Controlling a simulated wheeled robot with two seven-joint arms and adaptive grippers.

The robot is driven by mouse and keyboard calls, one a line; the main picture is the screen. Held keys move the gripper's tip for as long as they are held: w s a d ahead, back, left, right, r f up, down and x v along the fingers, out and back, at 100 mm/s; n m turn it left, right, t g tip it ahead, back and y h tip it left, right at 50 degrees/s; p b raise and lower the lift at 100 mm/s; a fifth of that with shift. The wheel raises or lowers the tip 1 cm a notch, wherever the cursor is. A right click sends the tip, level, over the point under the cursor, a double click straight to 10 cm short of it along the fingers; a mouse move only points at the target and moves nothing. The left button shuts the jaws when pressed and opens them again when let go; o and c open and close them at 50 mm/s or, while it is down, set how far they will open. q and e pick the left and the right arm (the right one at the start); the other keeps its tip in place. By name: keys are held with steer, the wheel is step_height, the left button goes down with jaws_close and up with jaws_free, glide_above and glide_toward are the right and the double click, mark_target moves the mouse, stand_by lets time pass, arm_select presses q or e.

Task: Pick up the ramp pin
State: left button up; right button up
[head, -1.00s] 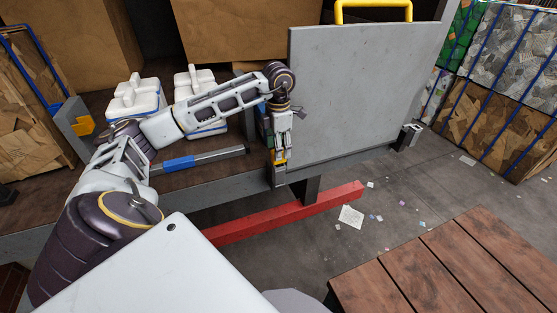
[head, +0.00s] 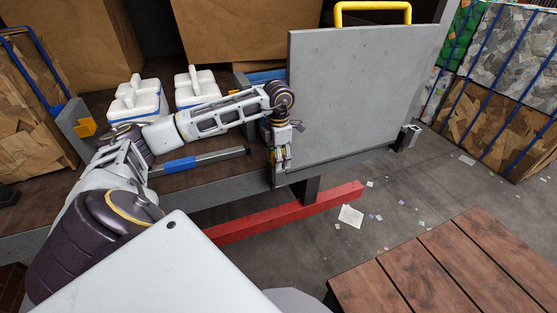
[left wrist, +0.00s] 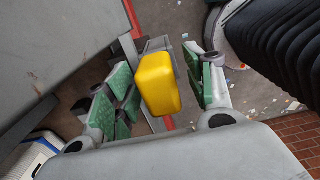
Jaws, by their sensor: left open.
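The ramp pin shows as a yellow block-shaped grip (left wrist: 158,82) in the left wrist view, on a grey bracket at the ramp's lower corner. My left gripper (left wrist: 165,88) is open, its green pads on either side of the yellow grip. The left pads look close to it, and a gap shows on the right; I cannot tell whether anything touches. In the head view my left gripper (head: 281,158) points down beside the grey ramp panel (head: 350,95) and mostly hides the pin. My right gripper is not in view.
The ramp panel stands upright with a yellow handle (head: 372,6) on top. White-and-blue carriers (head: 135,102) and a grey bar with a blue sleeve (head: 195,162) are on the belt bench. A red beam (head: 290,212) runs below. A wooden table (head: 450,270) is at front right.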

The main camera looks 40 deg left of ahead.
arm_select(q)
steer(key=shift+f, duration=0.75)
jaws_close()
